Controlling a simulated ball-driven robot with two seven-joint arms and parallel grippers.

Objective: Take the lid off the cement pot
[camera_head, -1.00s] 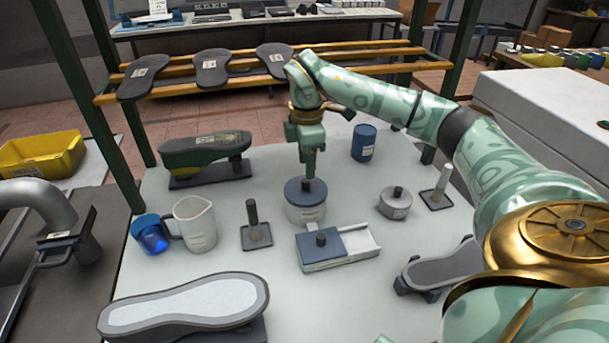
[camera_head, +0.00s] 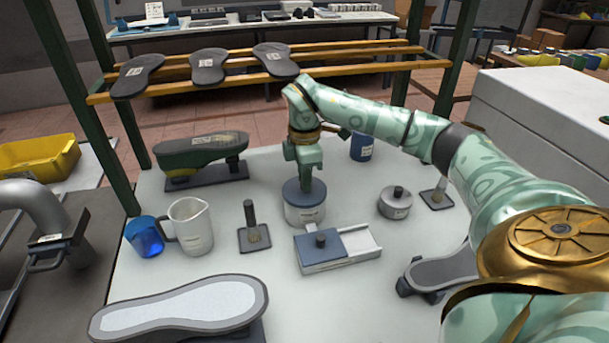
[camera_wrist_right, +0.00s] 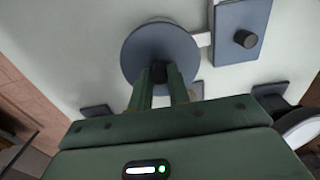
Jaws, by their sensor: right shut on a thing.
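The cement pot (camera_head: 305,215) is a short white pot with a label, standing in the middle of the white table. Its round blue lid (camera_head: 291,192) sits on top of it, level, with no clear gap between them. The lid also shows from above in the right wrist view (camera_wrist_right: 150,45). My right gripper (camera_head: 305,184) is above the pot, pointing down. In the right wrist view its fingers (camera_wrist_right: 159,76) are shut on the lid's dark knob (camera_wrist_right: 158,70). My left gripper is not in view.
A sliding-lid box (camera_head: 340,254) stands close in front of the pot. A round grey tin (camera_head: 395,207) is to the right and a blue can (camera_head: 361,148) behind. A brush on a stand (camera_head: 254,238), a white jug (camera_head: 192,228) and a blue cup (camera_head: 147,240) are left.

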